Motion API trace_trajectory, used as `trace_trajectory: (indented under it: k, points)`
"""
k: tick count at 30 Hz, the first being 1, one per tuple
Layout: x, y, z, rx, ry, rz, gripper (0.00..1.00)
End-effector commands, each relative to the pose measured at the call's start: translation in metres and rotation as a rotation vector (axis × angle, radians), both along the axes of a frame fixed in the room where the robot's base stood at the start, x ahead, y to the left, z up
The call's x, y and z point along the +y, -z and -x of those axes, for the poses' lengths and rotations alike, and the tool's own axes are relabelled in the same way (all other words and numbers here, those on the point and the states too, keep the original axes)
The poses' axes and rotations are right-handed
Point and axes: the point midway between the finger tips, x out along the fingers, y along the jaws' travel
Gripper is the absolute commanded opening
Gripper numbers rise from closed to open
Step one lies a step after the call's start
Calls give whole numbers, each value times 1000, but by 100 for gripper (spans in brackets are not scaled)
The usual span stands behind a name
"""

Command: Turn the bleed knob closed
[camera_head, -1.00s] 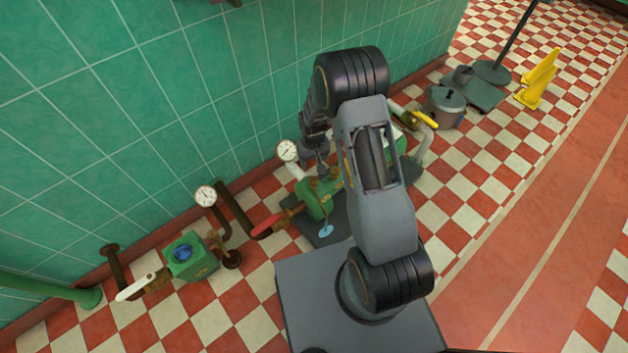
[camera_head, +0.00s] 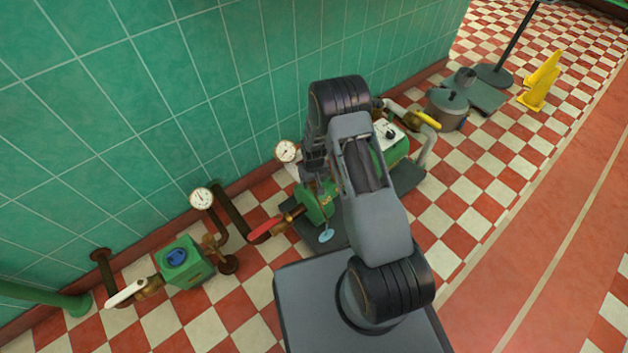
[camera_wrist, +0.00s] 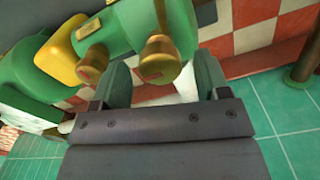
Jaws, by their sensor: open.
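My gripper (camera_wrist: 162,76) is open in the wrist view, with one finger on each side of a brass knob-like fitting (camera_wrist: 160,55). The fitting sticks out of a green pump body (camera_wrist: 122,22) and holds clear gaps to both fingers in the picture. I cannot tell its depth between them. A second brass fitting (camera_wrist: 93,62) stands to the left, outside the fingers. No label tells me which one is the bleed knob. In the head view the green pump (camera_head: 318,207) is partly behind my arm, and the fingertips are hidden or too small to make out.
A red lever (camera_head: 264,229) and a dial gauge (camera_head: 286,151) are close to the pump. A green valve box with a blue knob (camera_head: 177,256) and a white lever (camera_head: 126,293) is at left. A grey pot (camera_head: 447,112) and yellow floor sign (camera_head: 540,83) stand at upper right.

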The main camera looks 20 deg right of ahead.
Motion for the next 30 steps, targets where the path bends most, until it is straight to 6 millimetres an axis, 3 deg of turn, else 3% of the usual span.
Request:
trace_trajectory:
  k: [6,21,30]
  points:
    - [0,0,0,0,0,0,68]
    - [0,0,0,0,0,0,20]
    - [-2,0,0,0,49,0,19]
